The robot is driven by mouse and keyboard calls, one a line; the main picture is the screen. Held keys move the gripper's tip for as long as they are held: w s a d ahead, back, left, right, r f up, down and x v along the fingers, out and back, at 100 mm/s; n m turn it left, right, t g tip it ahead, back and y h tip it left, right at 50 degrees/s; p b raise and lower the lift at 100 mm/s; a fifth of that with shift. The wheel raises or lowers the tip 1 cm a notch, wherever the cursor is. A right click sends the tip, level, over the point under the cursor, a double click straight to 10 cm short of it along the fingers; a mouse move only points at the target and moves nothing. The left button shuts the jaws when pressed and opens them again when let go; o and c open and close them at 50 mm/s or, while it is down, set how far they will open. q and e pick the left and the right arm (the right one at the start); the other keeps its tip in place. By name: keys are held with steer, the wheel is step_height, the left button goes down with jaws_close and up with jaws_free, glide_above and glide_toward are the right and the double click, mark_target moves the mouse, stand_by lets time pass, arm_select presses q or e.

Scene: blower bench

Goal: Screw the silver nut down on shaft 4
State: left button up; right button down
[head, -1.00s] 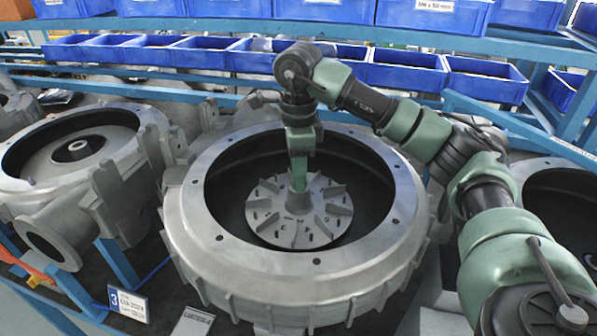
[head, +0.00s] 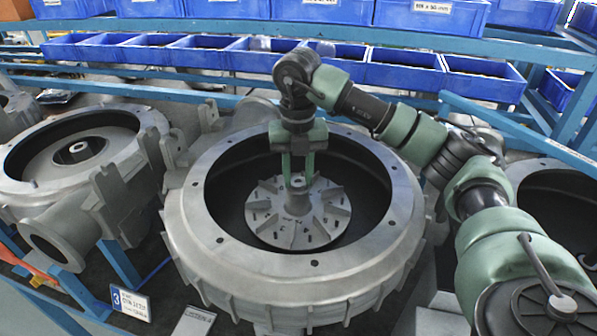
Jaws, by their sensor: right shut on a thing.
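My right gripper (head: 297,172) reaches down into the central round blower housing (head: 345,270). Its two green fingers stand on either side of the top of the hub of a finned impeller (head: 272,222). It is shut on the silver nut (head: 297,180), a small grey piece between the fingertips at the hub top. The fingers hide part of the nut, and its thread and the shaft under it cannot be made out. My left gripper is not in view.
A second housing (head: 30,190) stands at the left, and another (head: 560,172) is partly cut off at the right. A label marked 3 (head: 130,303) is at the lower left. Blue bins (head: 405,71) fill the shelves behind. The central housing's raised rim surrounds my gripper.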

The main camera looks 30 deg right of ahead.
steer(key=m, duration=0.5)
steer(key=shift+s+a+f+m+p, duration=0.15)
steer(key=shift+a+f+m+p, duration=0.1)
steer(key=shift+m+p, duration=0.1)
steer(key=c, duration=1.4)
jaws_free()
steer(key=shift+o, duration=0.3)
steer(key=shift+r, duration=0.1)
steer(key=shift+r, duration=0.1)
